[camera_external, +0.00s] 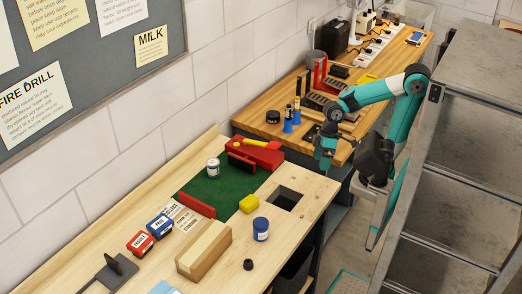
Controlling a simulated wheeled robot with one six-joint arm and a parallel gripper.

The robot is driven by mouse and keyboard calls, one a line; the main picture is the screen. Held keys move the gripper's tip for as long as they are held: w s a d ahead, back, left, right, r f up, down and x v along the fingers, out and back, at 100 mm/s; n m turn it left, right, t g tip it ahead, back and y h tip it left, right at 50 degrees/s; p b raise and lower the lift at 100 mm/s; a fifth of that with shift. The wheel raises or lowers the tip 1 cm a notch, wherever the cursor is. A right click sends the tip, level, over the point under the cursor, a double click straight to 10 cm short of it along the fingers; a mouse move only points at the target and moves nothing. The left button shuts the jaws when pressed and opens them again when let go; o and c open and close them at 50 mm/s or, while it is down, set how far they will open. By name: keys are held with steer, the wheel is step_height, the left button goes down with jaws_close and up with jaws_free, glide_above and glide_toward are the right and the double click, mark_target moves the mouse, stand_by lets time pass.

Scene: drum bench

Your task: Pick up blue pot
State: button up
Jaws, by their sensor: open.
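A small blue pot (261,229) with a pale label stands upright on the near wooden bench, just in front of the square hole. My gripper (325,160) hangs from the teal arm at the bench's far right corner, above and well apart from the pot. It is open, and I see nothing between its fingers, though they are small and dark here.
A white pot (213,168) stands on the green mat (208,191). Metal shelves (468,150) flank the arm.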

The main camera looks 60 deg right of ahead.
steer(key=w+a+f+n+b, duration=0.3)
steer(key=w+a+n+b, duration=0.2)
steer(key=w+a+b, duration=0.25)
steer(key=n+b, duration=0.4)
steer(key=b, duration=0.2)
glide_toward(261, 221)
steer(key=shift+t, duration=0.3)
steer(key=b+x, duration=0.1)
steer(key=x, duration=0.6)
steer(key=shift+s, duration=0.2)
steer(key=x, duration=0.5)
steer(key=shift+s+f+b, duration=0.1)
steer(key=shift+s+b, duration=0.05)
steer(key=shift+b, duration=0.25)
steer(key=c, duration=1.1)
